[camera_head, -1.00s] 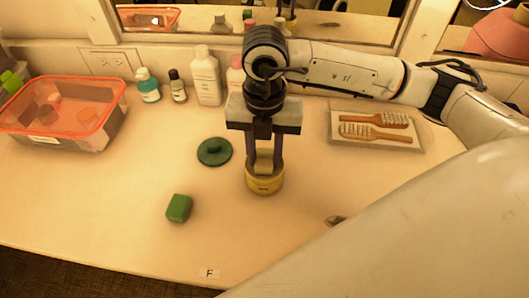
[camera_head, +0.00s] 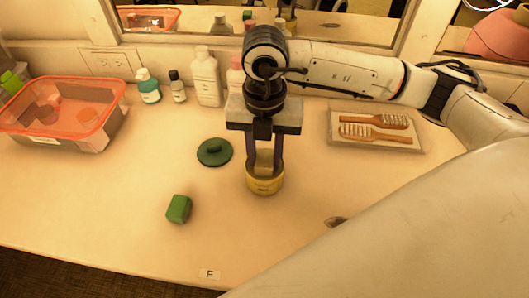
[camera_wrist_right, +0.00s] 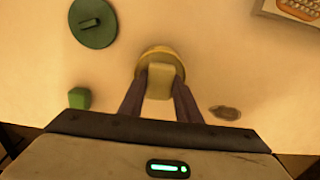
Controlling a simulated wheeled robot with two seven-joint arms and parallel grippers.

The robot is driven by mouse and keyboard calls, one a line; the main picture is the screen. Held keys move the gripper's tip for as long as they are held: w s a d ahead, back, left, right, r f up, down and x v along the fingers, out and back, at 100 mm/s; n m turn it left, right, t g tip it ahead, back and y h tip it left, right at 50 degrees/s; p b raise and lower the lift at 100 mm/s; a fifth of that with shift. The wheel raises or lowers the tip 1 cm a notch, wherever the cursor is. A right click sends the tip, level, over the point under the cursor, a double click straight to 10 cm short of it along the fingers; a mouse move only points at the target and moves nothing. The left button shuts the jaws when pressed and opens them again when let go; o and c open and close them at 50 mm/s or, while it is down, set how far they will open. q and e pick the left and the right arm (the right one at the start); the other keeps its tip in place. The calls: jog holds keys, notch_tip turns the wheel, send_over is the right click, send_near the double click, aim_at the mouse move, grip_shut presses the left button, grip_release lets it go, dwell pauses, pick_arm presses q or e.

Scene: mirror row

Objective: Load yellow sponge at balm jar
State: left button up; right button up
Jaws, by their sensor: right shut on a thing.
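The yellow sponge (camera_head: 264,158) is a small pale yellow block between the fingers of my right gripper (camera_head: 264,165), which is shut on it. The balm jar (camera_head: 265,185), round and yellow with a dark label, stands upright on the counter directly below. The sponge's lower end is at the jar's mouth; I cannot tell how far inside it is. In the right wrist view the sponge (camera_wrist_right: 160,82) covers much of the jar, and the jar's rim (camera_wrist_right: 160,52) shows behind it. My left gripper is not in view.
A round dark green lid (camera_head: 214,152) lies left of the jar, and a green block (camera_head: 178,208) lies front left. A red-rimmed bin (camera_head: 112,115) stands far left. Several bottles (camera_head: 206,78) line the back. A tray with two brushes (camera_head: 378,144) is at right. The front counter is mostly clear.

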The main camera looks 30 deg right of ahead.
aim_at(265, 157)
jog(key=shift+r+p, duration=2.05)
jog(key=shift+r, duration=1.4)
